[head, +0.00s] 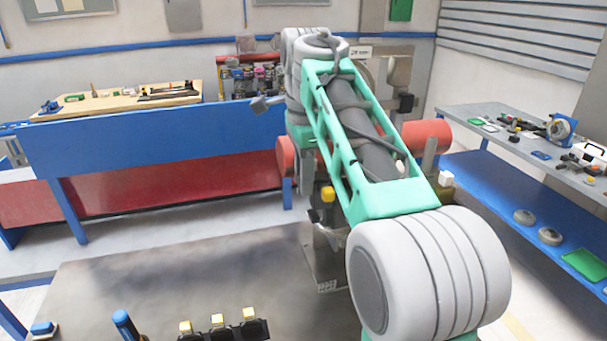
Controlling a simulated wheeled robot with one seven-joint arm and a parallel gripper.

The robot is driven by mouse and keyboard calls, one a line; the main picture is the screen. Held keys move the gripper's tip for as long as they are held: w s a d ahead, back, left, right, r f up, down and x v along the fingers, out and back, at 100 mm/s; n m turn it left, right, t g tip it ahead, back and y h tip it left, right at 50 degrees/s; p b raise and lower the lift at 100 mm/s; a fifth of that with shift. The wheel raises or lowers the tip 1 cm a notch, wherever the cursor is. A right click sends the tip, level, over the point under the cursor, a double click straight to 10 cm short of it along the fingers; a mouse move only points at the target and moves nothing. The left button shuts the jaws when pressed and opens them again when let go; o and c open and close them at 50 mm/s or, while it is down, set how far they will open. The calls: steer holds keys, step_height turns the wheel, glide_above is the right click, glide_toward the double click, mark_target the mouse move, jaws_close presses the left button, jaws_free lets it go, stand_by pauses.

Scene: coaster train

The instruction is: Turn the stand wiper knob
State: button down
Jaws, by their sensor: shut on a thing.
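A stand-like assembly is mostly hidden behind my raised arm. Its red rounded parts show on the right (425,135) and the left (288,156) of the arm. A small yellow cap (328,194) and a pale block (446,179) show low on either side of my arm link. I cannot tell which part is the wiper knob. My gripper cannot be made out; the arm covers the area behind it. A small grey piece (266,103) sticks out left of my arm, and I cannot tell what it belongs to.
A grey surface (190,270) lies in front, with a blue upright handle (124,324), a blue block (43,328) and yellow-topped black switches (218,321) at its near edge. A blue-sided bench (150,140) stands behind left; a grey workbench (480,112) with tools stands right.

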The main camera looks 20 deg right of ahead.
steer(key=shift+g, duration=0.5)
steer(key=c, duration=1.5)
jaws_free()
steer(key=shift+w, duration=0.1)
